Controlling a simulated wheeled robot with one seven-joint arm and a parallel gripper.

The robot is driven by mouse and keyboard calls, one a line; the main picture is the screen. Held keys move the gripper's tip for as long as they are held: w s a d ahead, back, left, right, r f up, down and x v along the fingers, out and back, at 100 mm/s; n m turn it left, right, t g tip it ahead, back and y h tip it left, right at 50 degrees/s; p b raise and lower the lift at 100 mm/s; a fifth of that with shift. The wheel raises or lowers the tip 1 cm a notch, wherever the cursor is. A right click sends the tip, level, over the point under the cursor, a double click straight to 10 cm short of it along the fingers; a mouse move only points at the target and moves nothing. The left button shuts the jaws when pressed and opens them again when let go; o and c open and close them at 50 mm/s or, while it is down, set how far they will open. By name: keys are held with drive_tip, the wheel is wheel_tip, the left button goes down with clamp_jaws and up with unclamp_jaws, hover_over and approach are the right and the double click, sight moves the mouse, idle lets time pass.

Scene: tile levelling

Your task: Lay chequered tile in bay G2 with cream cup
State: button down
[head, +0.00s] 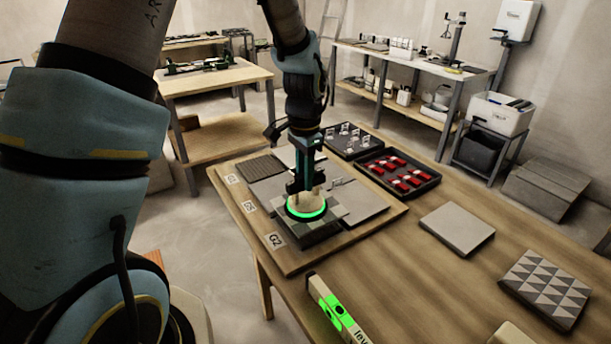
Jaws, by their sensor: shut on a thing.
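My gripper (306,187) is shut on the cream cup (306,203), which has a bright green glowing ring around its base. The cup sits on top of the chequered tile (333,212), whose grey light-and-dark squares show around the ring. The tile is over the near part of the wooden board (385,222), beside the label G2 (275,241). The cup and gripper hide the tile's middle. I cannot tell whether the tile rests fully in the bay or is slightly above it.
A dark ribbed tile (260,168) lies at the board's far left. Behind are a tray of red wedges (432,182) and a tray of clips (350,153). A grey tile (457,228), triangle-patterned tile (545,285) and green level (338,310) lie on the bench.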

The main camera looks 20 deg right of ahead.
sight(305, 198)
drive_tip(key=shift+f+b, duration=0.3)
drive_tip(key=shift+f, duration=0.05)
idle(0.3)
drive_tip(key=shift+f+b, duration=0.6)
drive_tip(key=shift+f, duration=0.45)
drive_tip(key=shift+f+b, duration=0.65)
drive_tip(key=shift+f, duration=0.4)
idle(0.8)
drive_tip(key=c, duration=0.6)
unclamp_jaws()
drive_tip(key=shift+r, duration=0.1)
